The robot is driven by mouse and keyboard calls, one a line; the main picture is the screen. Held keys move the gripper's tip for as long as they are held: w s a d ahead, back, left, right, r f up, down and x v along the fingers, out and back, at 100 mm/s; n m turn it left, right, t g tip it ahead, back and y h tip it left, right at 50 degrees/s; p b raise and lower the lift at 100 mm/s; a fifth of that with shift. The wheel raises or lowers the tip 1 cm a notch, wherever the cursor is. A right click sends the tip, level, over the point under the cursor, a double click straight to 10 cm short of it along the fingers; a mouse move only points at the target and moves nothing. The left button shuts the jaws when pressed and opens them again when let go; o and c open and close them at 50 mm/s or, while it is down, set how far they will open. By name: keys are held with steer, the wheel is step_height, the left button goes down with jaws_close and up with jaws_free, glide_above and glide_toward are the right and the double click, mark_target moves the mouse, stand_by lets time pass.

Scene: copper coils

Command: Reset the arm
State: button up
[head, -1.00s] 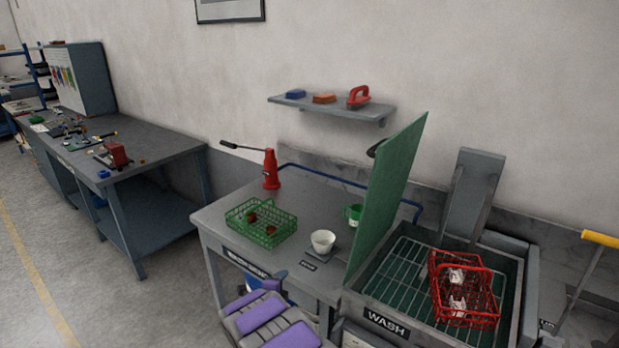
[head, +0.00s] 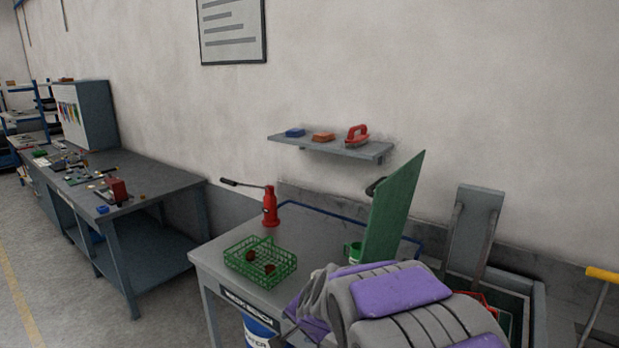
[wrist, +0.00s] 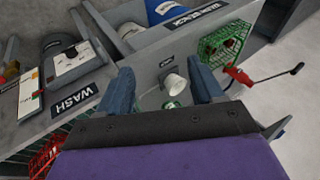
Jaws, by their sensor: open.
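My gripper (wrist: 166,90) is open and empty in the wrist view, its two blue-grey fingers apart. The white cup (wrist: 175,83) shows beyond the gap between the fingers, with no visible contact. In the head view my grey and purple arm (head: 405,295) is raised at the lower right. It hides the cup, the front of the bench on that side and most of the wash sink. The fingertips cannot be made out clearly in the head view.
A green basket (head: 260,262) with brown pieces and a red bottle-shaped tool (head: 270,207) stand on the bench. An upright green panel (head: 393,208) rises beside my arm. The red basket (wrist: 47,153) sits in the wash sink. A wall shelf (head: 340,148) is above.

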steer(key=s+d+r+n+g+h, duration=0.1)
steer(key=s+d, duration=0.4)
steer(key=s, duration=0.8)
steer(key=s+d+r+n+g+h, duration=0.1)
steer(key=s+d+n+g, duration=0.3)
steer(key=s, duration=0.9)
steer(key=s+d+r+n+g+h, duration=0.1)
steer(key=s+d+n+g, duration=0.1)
steer(key=s+d, duration=0.5)
steer(key=s+g, duration=0.1)
steer(key=s, duration=0.5)
steer(key=shift+s+d, duration=0.25)
